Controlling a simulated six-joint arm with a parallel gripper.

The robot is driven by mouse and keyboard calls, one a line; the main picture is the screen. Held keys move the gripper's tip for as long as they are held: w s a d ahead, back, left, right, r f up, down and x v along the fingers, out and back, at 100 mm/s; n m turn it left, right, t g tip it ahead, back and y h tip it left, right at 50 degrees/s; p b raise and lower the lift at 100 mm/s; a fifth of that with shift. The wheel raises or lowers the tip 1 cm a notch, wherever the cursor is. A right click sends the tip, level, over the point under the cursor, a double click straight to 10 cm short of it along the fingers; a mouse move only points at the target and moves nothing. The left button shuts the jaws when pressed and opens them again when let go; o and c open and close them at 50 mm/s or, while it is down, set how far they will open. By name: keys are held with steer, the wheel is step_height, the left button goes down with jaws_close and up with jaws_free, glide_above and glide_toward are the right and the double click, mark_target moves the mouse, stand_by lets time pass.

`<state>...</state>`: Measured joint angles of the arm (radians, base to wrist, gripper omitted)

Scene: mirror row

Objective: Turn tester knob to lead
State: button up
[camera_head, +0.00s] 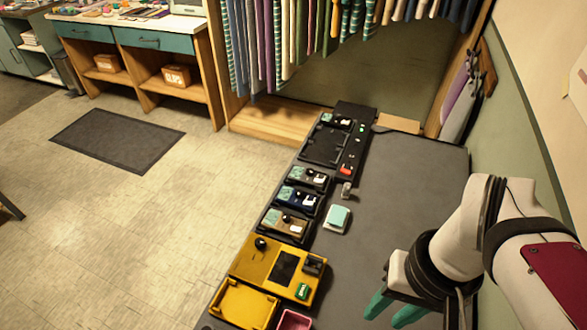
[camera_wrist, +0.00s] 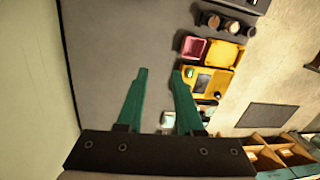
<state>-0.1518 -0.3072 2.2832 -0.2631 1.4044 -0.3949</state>
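A yellow device (camera_head: 255,262), which looks like the tester, lies on the grey bench top in the head view. It has a dark screen (camera_head: 283,266), a green button (camera_head: 302,291) and a round black knob (camera_head: 261,243) at its upper left. I cannot read the knob's setting. The yellow device also shows in the wrist view (camera_wrist: 226,81), beyond my fingertips. My gripper (camera_head: 393,311) is at the lower right, apart from the device and to its right. Its two teal fingers are spread with nothing between them, as the wrist view also shows (camera_wrist: 160,73).
A yellow tray (camera_head: 243,306) and a pink tray (camera_head: 294,320) adjoin the device. Several pedals (camera_head: 296,201) line the bench's left side, with a mint block (camera_head: 337,219) beside them. A black rack (camera_head: 325,146) is farther back. The bench's right part (camera_head: 415,190) is clear.

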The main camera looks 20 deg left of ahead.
steer(key=shift+o, duration=1.2)
steer(key=w+a+n, duration=0.6)
steer(key=w+n, duration=0.1)
steer(key=shift+w+r+n+h, duration=0.25)
steer(key=shift+r+n+h, duration=0.05)
steer(key=shift+r, duration=0.15)
steer(key=shift+o, duration=0.5)
steer(key=w+a+n, duration=0.4)
steer(key=a+n, duration=0.2)
steer(key=shift+w+a+f, duration=0.2)
steer(key=shift+a+f, duration=0.2)
steer(key=shift+f, duration=0.05)
steer(key=n, duration=1.2)
glide_above(259, 242)
step_height(259, 242, down, 6)
steer(key=shift+h, duration=0.4)
step_height(259, 242, down, 14)
steer(key=shift+f, duration=0.1)
steer(key=shift+w+f, duration=0.1)
steer(key=shift+f, duration=0.6)
jaws_close()
